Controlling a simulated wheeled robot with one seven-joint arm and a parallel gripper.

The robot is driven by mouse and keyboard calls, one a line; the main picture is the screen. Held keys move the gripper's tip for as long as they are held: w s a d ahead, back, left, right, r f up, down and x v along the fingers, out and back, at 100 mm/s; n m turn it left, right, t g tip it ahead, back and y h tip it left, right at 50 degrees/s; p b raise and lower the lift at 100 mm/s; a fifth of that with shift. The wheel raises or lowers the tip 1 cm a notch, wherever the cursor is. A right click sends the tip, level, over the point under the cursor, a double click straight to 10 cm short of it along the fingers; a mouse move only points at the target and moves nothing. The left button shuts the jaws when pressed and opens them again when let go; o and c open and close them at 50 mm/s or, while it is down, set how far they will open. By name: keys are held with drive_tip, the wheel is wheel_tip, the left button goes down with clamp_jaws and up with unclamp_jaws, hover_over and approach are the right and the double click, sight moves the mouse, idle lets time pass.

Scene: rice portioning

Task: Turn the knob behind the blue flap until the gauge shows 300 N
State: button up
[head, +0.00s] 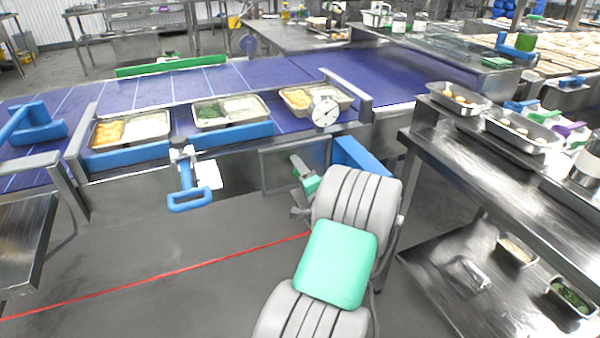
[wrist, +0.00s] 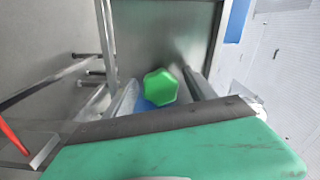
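The green six-sided knob (wrist: 160,87) shows in the wrist view, in front of a grey metal panel. My gripper (wrist: 160,84) is open, with one finger left of the knob and one right of it; gaps show on both sides, and I cannot tell how deep the knob sits between them. In the head view my gripper (head: 304,184) is at the conveyor's front panel. The blue flap (head: 360,157) stands right of it, swung aside; its blue edge also shows in the wrist view (wrist: 238,20). The round white gauge (head: 325,112) is above; its reading is too small to tell.
Food trays (head: 131,130) stand along the front of the blue conveyor (head: 240,75). A blue handle (head: 188,200) hangs left of my gripper. A steel table (head: 480,150) with trays stands to the right. A red line (head: 150,271) crosses the floor, which is open at lower left.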

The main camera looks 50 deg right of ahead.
drive_tip(key=v, duration=0.8)
idle(0.4)
